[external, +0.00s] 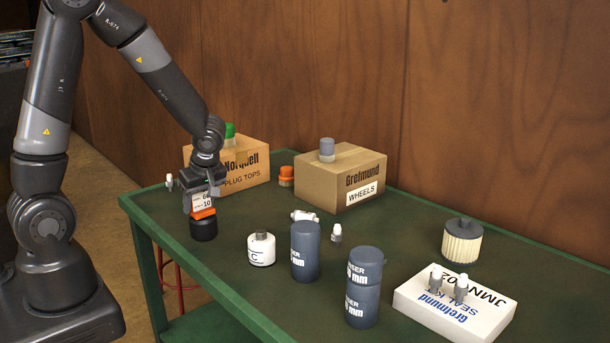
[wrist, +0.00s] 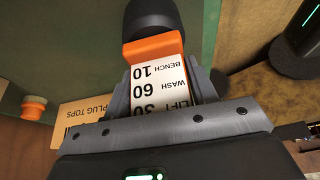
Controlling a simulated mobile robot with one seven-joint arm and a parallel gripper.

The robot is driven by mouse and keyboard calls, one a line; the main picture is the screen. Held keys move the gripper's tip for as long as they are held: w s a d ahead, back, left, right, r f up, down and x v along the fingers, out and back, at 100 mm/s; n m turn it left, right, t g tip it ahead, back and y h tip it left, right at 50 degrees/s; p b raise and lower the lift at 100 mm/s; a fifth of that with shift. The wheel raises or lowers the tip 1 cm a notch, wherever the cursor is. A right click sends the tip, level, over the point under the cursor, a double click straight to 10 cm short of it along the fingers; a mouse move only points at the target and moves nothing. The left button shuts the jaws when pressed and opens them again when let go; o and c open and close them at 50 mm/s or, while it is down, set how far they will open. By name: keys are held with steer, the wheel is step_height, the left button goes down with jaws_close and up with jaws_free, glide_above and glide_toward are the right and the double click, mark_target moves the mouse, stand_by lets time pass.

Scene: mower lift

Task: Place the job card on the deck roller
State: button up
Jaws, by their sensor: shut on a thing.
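The job card (external: 201,202) is a white block with an orange end, marked LIFT, WASH and BENCH with numbers. It also shows in the wrist view (wrist: 160,85), between the fingers. My gripper (external: 203,190) is shut on it, with the orange end pointing down. A short black cylinder, which looks like the deck roller (external: 204,230), stands on the green table directly below the orange end. It shows in the wrist view (wrist: 152,17), partly hidden by the orange end. I cannot tell whether card and roller touch.
A PLUG TOPS box (external: 246,166) and a WHEELS box (external: 354,180) stand behind. A white jar (external: 261,250), a single riser (external: 305,251) and stacked risers (external: 363,287) stand to the right. A white kit box (external: 455,305) and pleated filter (external: 462,241) lie further right.

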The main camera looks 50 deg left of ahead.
steer(key=shift+f, duration=0.15)
steer(key=o, duration=1)
steer(key=v, duration=1.2)
steer(key=shift+s+d+r+m+t+h, duration=0.1)
steer(key=shift+s+r+m+t+h, duration=0.75)
steer(key=shift+s+r+m, duration=1.7)
steer(key=shift+s+a+r+m+t+h, duration=0.1)
steer(key=shift+s+r+m+t+h, duration=0.75)
steer(key=shift+s+m, duration=1.85)
steer(key=shift+s+d+r+m+t+h, duration=0.1)
steer(key=shift+s+r+m+t+h, duration=0.4)
steer(key=shift+s+r+m+t, duration=1.65)
steer(key=w+m+g, duration=0.1)
steer(key=m+g, duration=0.1)
steer(key=m, duration=0.1)
steer(key=shift+w+r, duration=0.1)
steer(key=shift+w, duration=0.05)
